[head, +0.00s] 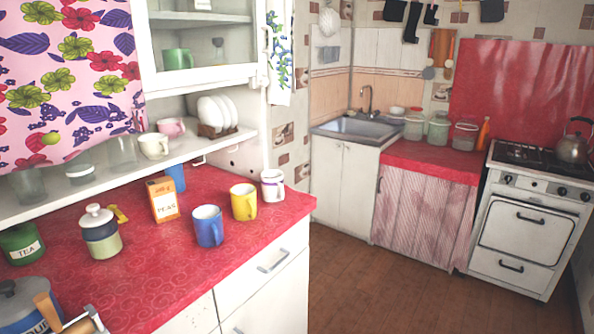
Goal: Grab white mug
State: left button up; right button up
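A white mug (271,187) with a purplish pattern stands upright near the right end of the red oilcloth counter (262,219). A yellow mug (243,202) stands just left of it, and a blue mug (208,227) stands further left and nearer the front edge. A cream-white cup (153,146) sits on the shelf above the counter. Neither of my grippers is in view.
A box labelled peas (162,199), a lidded jar (101,232) and a green tea tin (21,243) stand on the counter. The shelf (104,180) overhangs its back. Oilcloth in front of the mugs is clear. Open wooden floor (358,280) lies right.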

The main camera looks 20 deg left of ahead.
aim_at(272, 181)
jog(key=i, duration=2.45)
jog(key=i+l+u, duration=0.1)
jog(key=i+u, duration=0.2)
jog(key=i, duration=0.2)
jog(key=i+l+u, duration=0.25)
jog(key=i, duration=0.25)
jog(key=i+l+u, duration=0.3)
jog(key=i, duration=0.2)
